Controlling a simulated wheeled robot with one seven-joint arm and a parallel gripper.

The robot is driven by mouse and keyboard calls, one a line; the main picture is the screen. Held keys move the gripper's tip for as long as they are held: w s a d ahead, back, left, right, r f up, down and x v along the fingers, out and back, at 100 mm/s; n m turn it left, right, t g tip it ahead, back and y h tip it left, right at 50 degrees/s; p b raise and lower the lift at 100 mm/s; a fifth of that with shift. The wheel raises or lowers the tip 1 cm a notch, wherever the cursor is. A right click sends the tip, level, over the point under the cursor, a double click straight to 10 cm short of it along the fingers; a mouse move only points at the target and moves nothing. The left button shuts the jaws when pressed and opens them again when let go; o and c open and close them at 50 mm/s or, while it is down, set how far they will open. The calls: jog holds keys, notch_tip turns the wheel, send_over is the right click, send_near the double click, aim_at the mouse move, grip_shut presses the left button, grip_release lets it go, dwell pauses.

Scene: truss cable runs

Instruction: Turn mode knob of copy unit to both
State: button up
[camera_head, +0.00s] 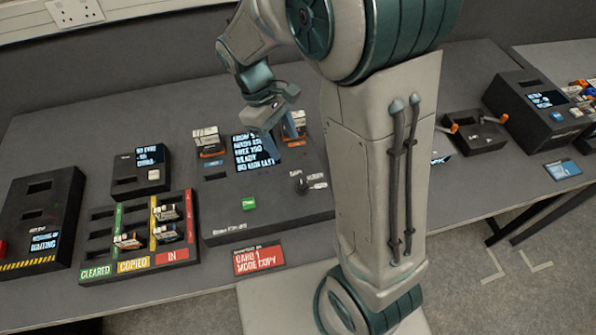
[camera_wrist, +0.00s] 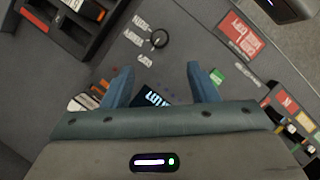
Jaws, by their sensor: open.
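The copy unit (camera_head: 225,222) is a dark box in the middle of the table with a lit screen (camera_head: 255,150) and a green button (camera_head: 249,204). Its mode knob (camera_head: 300,182) is small, dark and round, near the right side of its top face. In the wrist view the knob (camera_wrist: 159,39) has several small white labels on its left; its pointer direction is too small to tell. My gripper (camera_head: 284,128) is open and empty over the screen area. In the wrist view the blue fingers (camera_wrist: 159,70) are apart, with the knob beyond their tips, not between them.
A red sign (camera_head: 259,261) lies at the unit's front edge. Cards stand in slots at its back. A sorting tray (camera_head: 187,254) with several cards, a small screen box (camera_head: 140,172) and another unit (camera_head: 40,225) stand left. A crank box (camera_head: 473,136) and another unit (camera_head: 540,108) stand right.

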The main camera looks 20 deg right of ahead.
aim_at(302, 184)
jog(key=p+x, duration=0.1)
jog(key=x, duration=1.3)
jog(key=shift+w+a+f, duration=0.1)
jog(key=shift+f, duration=0.05)
jog(key=c, duration=1)
